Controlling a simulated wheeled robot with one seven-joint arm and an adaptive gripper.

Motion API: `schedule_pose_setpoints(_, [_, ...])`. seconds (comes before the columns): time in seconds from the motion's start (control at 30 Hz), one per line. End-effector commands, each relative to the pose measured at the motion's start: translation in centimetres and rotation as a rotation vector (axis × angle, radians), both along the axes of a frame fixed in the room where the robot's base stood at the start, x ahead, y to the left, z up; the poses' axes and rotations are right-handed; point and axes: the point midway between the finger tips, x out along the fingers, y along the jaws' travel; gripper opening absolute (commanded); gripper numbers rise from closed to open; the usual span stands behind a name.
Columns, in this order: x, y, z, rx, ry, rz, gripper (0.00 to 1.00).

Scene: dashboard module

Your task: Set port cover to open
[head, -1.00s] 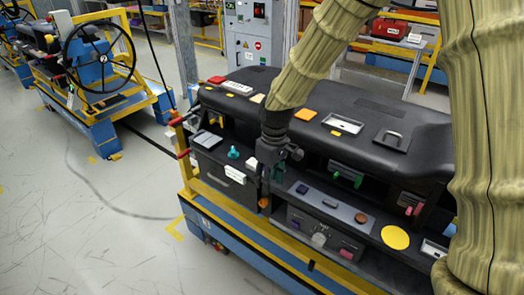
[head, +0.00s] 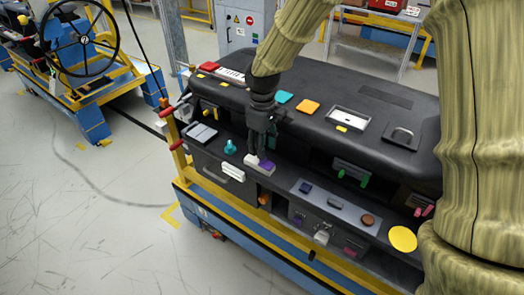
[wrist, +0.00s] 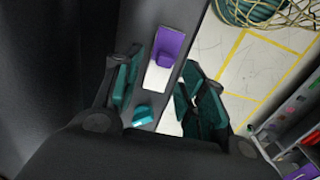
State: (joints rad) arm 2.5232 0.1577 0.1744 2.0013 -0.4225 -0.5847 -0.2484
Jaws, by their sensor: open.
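A purple piece (wrist: 170,45) on a white plate (wrist: 158,76) lies on the dark ledge of the dashboard module. It shows between and beyond my fingers in the wrist view, and just below my gripper in the head view (head: 266,167). I cannot tell for sure that it is the port cover; no label shows. My gripper (wrist: 160,92) is open, its teal-padded fingers apart with nothing held. In the head view my gripper (head: 261,143) hangs over the ledge, pointing down, partly hiding what is behind it. Whether it touches the piece cannot be told.
A teal knob (head: 230,147) stands left of the purple piece. White blocks (head: 233,172) are in front of it. The black dashboard top (head: 300,80) overhangs the ledge behind. A grey panel (head: 335,205) with buttons and a yellow disc (head: 403,239) lie to the right.

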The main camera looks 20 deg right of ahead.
Motion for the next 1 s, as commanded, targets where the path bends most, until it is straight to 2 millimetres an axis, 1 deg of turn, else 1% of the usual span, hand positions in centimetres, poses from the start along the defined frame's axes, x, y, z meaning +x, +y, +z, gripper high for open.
schedule_pose_setpoints(0.2, [-0.1, 0.0, -2.2, -0.002, 0.001, 0.002, 0.41])
schedule_pose_setpoints(0.4, [-0.1, 0.1, -3.5, -0.001, -0.001, 0.003, 0.41])
schedule_pose_setpoints(0.77, [-0.1, 0.1, -3.9, 0.000, -0.001, 0.002, 0.41])
schedule_pose_setpoints(0.87, [-0.1, 0.1, -3.9, 0.000, -0.001, 0.002, 0.25])
schedule_pose_setpoints(0.9, [-0.1, 0.1, -3.9, 0.000, -0.001, 0.002, 0.17])
schedule_pose_setpoints(1.0, [-0.1, 0.1, -3.9, 0.000, -0.001, 0.002, 0.00])
